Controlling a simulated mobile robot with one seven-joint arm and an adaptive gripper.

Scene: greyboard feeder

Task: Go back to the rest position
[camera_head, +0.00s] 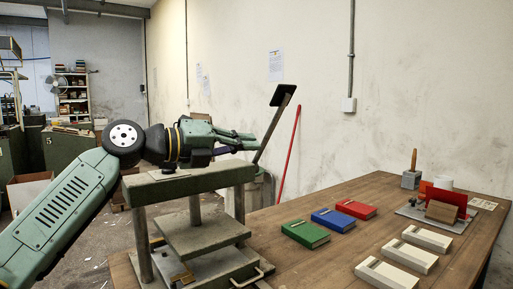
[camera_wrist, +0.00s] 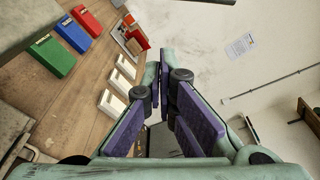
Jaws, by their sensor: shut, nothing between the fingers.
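My gripper (camera_head: 248,141) is held level above and beyond the green-topped feeder stand (camera_head: 188,181), pointing right, with its fingertips close to a dark tilted lever (camera_head: 272,134); I cannot tell if they touch. In the wrist view my gripper (camera_wrist: 163,78) shows its purple-lined fingers converging at the tips, shut with nothing between them. My green arm reaches in from the lower left of the head view.
On the wooden table (camera_head: 355,192) lie green (camera_head: 305,233), blue (camera_head: 333,219) and red (camera_head: 356,208) books and three white blocks (camera_head: 405,256). A fixture with a red plate (camera_head: 446,200) stands behind. A red pole (camera_head: 289,152) leans near the wall.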

